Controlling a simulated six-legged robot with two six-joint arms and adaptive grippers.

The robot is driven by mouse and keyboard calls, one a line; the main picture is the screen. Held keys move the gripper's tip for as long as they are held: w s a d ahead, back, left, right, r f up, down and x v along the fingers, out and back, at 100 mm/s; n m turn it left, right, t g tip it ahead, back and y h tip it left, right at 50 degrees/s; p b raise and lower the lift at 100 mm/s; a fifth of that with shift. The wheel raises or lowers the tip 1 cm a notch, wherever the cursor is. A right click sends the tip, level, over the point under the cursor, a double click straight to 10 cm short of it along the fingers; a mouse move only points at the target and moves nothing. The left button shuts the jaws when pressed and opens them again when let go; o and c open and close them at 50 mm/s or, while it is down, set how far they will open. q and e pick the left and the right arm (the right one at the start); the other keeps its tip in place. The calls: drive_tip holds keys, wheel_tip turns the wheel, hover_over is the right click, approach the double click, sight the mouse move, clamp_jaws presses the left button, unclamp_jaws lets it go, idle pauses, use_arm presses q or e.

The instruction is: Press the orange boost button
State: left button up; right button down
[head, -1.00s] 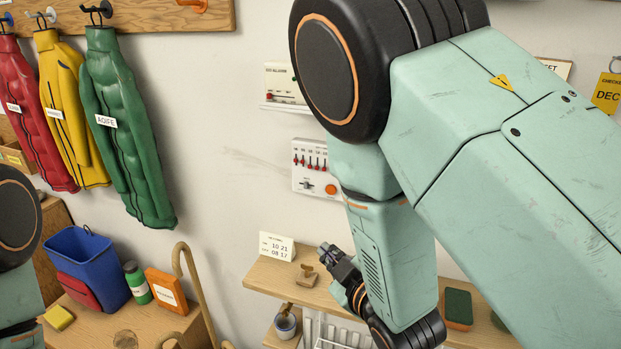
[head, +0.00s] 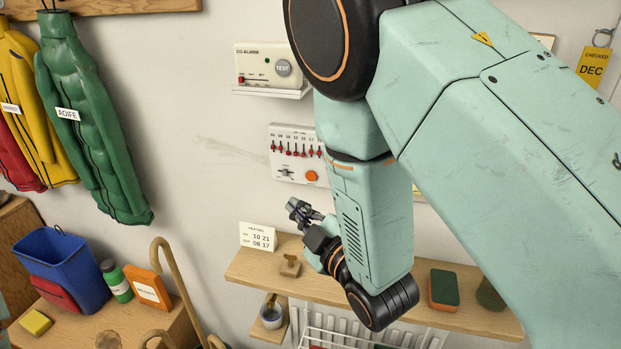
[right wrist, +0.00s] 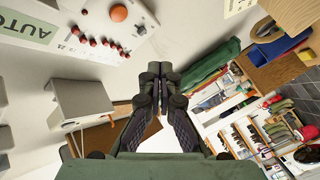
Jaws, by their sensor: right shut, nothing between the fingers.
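The orange boost button (head: 311,176) is a round knob low on a white wall panel (head: 284,160) with a row of red sliders and a grey dial. My arm partly covers the panel's right side. In the right wrist view the orange button (right wrist: 118,13) shows at the top, left of centre, upside down. My right gripper (head: 294,207) is below the panel, to the lower left of the button and apart from it. In the right wrist view its fingers (right wrist: 153,72) are closed together and empty. My left gripper is not in view.
A white CO alarm (head: 262,66) with a TEST button sits above the panel. Below is a wooden shelf (head: 335,303) with a date card (head: 258,237), a wooden stamp (head: 290,266) and a green-orange sponge (head: 444,289). Coats hang at the left.

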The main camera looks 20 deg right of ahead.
sight(298, 175)
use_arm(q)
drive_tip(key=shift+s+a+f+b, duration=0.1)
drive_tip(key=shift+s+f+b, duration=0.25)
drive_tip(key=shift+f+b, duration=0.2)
use_arm(e)
drive_tip(key=w+d, duration=0.3)
drive_tip(key=w, duration=0.2)
drive_tip(key=shift+w+d+r, duration=0.2)
drive_tip(key=shift+d, duration=0.15)
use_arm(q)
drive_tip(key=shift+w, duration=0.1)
use_arm(e)
drive_tip(key=shift+w, duration=0.1)
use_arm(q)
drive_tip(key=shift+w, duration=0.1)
use_arm(e)
drive_tip(key=shift+w+d+f, duration=0.1)
drive_tip(key=shift+w+f, duration=0.05)
drive_tip(key=shift+s, duration=0.2)
drive_tip(key=shift+w+d, duration=0.2)
drive_tip(key=shift+w, duration=0.4)
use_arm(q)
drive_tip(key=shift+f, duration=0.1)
